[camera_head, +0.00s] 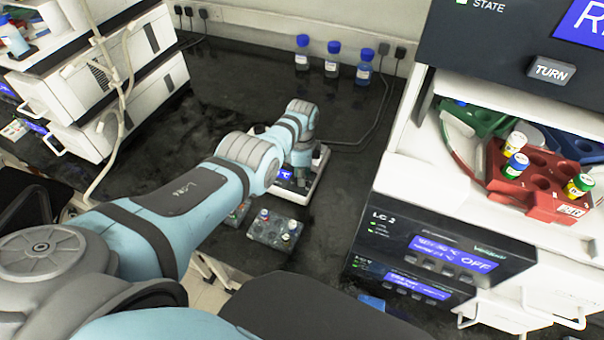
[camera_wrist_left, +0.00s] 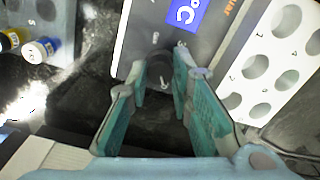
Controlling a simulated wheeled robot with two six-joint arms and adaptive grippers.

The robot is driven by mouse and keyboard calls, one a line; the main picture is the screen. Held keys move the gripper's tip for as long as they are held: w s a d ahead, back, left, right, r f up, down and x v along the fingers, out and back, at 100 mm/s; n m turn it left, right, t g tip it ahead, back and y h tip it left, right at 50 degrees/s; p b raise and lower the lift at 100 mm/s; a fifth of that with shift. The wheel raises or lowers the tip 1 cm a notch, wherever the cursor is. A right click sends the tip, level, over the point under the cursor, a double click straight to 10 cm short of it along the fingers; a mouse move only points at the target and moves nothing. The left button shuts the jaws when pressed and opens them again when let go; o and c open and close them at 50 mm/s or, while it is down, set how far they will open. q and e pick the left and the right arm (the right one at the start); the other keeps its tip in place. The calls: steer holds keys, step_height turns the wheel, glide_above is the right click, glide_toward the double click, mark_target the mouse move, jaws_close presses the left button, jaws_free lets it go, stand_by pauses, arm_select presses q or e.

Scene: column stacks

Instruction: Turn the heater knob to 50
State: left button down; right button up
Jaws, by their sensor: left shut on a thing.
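The heater (camera_head: 316,180) stands on the dark bench in the middle of the head view, partly covered by my left arm. Its blue display (camera_head: 285,174) shows beside the arm, and the display also appears in the left wrist view (camera_wrist_left: 186,14), cut off by the top edge. The dark round knob (camera_wrist_left: 158,82) is on the heater's front panel. My left gripper (camera_wrist_left: 163,68) has its two teal-padded fingers on either side of the knob, shut on it. The fingertips are hidden in the head view. The number on the display is not readable.
A grey vial block (camera_head: 274,229) stands in front of the heater. A white plate with numbered holes (camera_wrist_left: 270,60) is at the right. Blue-capped bottles (camera_head: 332,60) stand behind. The LC stack (camera_head: 440,245) is at the right, with a red vial rack (camera_head: 530,185) above.

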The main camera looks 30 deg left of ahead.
arm_select(q)
steer(key=shift+m, duration=0.4)
steer(key=c, duration=1.4)
jaws_free()
steer(key=shift+c, duration=0.2)
steer(key=shift+r, duration=0.1)
step_height(320, 180, up, 12)
